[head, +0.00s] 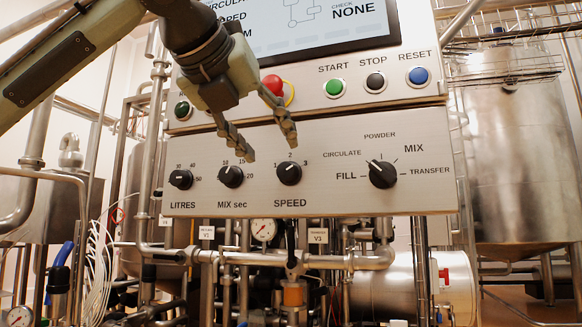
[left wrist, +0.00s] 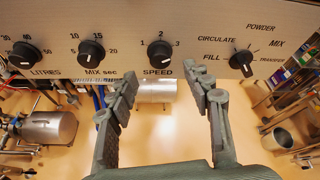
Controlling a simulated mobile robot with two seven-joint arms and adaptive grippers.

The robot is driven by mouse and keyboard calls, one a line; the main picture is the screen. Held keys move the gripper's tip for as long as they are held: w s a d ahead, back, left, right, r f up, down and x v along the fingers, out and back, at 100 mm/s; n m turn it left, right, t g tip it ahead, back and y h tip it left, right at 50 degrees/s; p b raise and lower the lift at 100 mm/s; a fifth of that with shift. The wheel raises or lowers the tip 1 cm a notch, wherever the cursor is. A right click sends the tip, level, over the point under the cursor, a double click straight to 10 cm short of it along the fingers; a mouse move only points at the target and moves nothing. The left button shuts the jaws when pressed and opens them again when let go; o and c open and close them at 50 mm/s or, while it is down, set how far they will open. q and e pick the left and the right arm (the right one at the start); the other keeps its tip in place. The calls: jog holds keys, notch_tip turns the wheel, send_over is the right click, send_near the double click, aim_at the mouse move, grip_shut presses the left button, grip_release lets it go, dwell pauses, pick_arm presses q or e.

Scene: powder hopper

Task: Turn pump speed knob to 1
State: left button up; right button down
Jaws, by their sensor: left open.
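The black SPEED knob (head: 289,173) sits on the front of the silver control panel, with marks 1, 2 and 3 around its top. The knob also shows in the left wrist view (left wrist: 160,55), beyond the fingertips. My left gripper (head: 268,147) is open and empty in front of the panel, just up and left of the SPEED knob in the head view. In the left wrist view its two fingers (left wrist: 163,84) are spread below the knob, with no visible contact.
The MIX sec knob (head: 231,176) and LITRES knob (head: 181,179) are to the left. The mode selector (head: 382,174) is to the right. A red button (head: 273,85) and the START (head: 334,88), STOP (head: 376,81) and RESET (head: 418,76) buttons sit above. Pipes and valves fill the space below.

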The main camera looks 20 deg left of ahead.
aim_at(284, 168)
pick_arm(q)
jog(key=x, duration=0.6)
jog(key=shift+w+f, duration=0.15)
jog(key=shift+w, duration=0.2)
grip_shut()
